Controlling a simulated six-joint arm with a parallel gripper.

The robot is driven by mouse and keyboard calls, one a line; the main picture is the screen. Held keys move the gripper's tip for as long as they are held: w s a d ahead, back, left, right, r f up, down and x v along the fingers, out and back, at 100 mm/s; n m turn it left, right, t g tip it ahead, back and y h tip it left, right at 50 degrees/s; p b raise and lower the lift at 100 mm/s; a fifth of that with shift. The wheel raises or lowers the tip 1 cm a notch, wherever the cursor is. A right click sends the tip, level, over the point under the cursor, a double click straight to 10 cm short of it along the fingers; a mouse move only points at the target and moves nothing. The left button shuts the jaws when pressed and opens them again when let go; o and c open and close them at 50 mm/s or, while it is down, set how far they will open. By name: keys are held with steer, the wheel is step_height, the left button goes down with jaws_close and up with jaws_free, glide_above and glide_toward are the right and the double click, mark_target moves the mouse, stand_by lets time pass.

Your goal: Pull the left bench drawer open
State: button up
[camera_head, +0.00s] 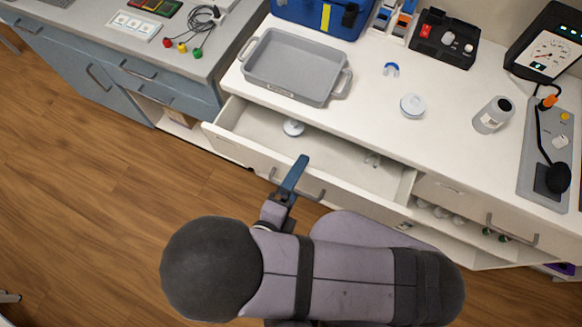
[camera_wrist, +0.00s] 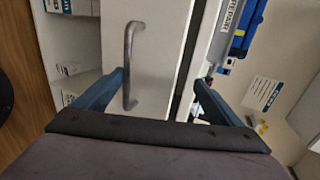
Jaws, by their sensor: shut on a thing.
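The left bench drawer (camera_head: 235,148) is the white drawer under the white bench, and it stands part way open. A white round thing (camera_head: 293,127) and a small pale thing (camera_head: 372,160) lie inside. Its grey bar handle (camera_head: 315,197) is partly covered by my gripper (camera_head: 292,180) in the head view. In the wrist view the handle (camera_wrist: 130,60) shows whole on the drawer front (camera_wrist: 163,60). My gripper (camera_wrist: 160,80) is shut on the drawer with its fingers well apart: one at the handle, the other by the front's top edge. Exact contact is unclear.
A grey tray (camera_head: 295,68), a white round lid (camera_head: 412,106) and a bottle (camera_head: 493,115) stand on the bench. A right drawer (camera_head: 455,196) is closed above an open shelf. A blue-grey cabinet (camera_head: 110,75) stands left.

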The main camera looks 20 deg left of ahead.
mark_target(318, 174)
steer(key=shift+o, duration=1.2)
steer(key=r, duration=0.1)
steer(key=r+p, duration=0.1)
steer(key=shift+w+r, duration=0.25)
steer(key=shift+r, duration=0.05)
steer(key=r+p, duration=0.4)
steer(key=shift+d+p, duration=0.2)
steer(key=shift+p, duration=0.15)
steer(key=g+h, duration=0.1)
steer(key=d+f+g+p, duration=0.1)
steer(key=d+f+g+h+p, duration=0.1)
steer(key=g, duration=0.1)
steer(key=shift+d+f+m+h, duration=0.1)
steer(key=shift+d+m+h, duration=0.2)
steer(key=shift+m, duration=0.1)
steer(key=c, duration=1.1)
steer(key=shift+s+a+f+g+p, duration=0.1)
steer(key=shift+s+f+g+p, duration=0.15)
steer(key=shift+g+p, duration=0.6)
steer(key=shift+c, duration=0.2)
steer(key=s+a+g+y+p, duration=0.2)
steer(key=a+g+y+p, duration=0.15)
steer(key=a+g, duration=0.25)
step_height(318, 174, down, 6)
steer(key=w+n+b, duration=0.1)
steer(key=b, duration=0.4)
steer(key=shift+w+f+h, duration=0.2)
steer(key=shift+h, duration=0.25)
